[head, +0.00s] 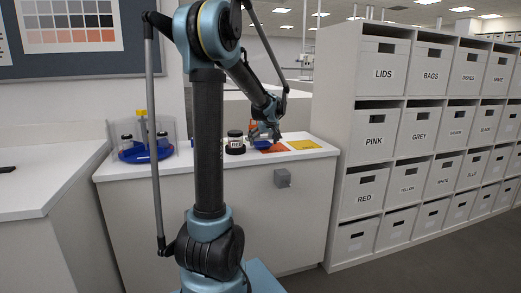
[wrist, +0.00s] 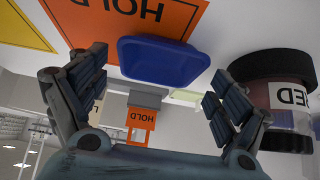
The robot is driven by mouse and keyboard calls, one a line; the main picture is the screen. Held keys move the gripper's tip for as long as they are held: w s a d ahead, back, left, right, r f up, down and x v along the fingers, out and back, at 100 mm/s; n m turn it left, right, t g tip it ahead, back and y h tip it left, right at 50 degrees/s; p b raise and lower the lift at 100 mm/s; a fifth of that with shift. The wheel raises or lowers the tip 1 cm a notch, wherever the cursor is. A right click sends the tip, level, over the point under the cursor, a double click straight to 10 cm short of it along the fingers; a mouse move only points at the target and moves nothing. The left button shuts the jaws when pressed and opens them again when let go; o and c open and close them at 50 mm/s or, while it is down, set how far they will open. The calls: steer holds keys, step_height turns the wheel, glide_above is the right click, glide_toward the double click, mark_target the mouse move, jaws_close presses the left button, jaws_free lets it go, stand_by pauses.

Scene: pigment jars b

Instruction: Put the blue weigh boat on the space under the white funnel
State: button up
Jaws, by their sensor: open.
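The blue weigh boat (wrist: 162,62) is a shallow tray that appears between and just beyond my fingers in the wrist view. It overlaps the edge of an orange HOLD card (wrist: 112,22). In the head view the boat (head: 262,143) is small, on the white counter near the orange card (head: 273,148). My gripper (wrist: 158,75) is open, with one finger towards each side of the boat; I cannot tell whether they touch it. In the head view my gripper (head: 265,131) is just above the boat. I cannot make out a white funnel in either view.
A dark-lidded jar (head: 235,143) stands left of the boat; it shows close to one finger in the wrist view (wrist: 285,95). A yellow card (head: 304,145) lies to the right. A blue turntable (head: 132,156) with jars stands left. A shelf of labelled boxes (head: 415,125) rises at right.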

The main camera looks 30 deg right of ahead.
steer(key=shift+x, duration=1.1)
steer(key=c, duration=0.7)
steer(key=shift+c, duration=0.2)
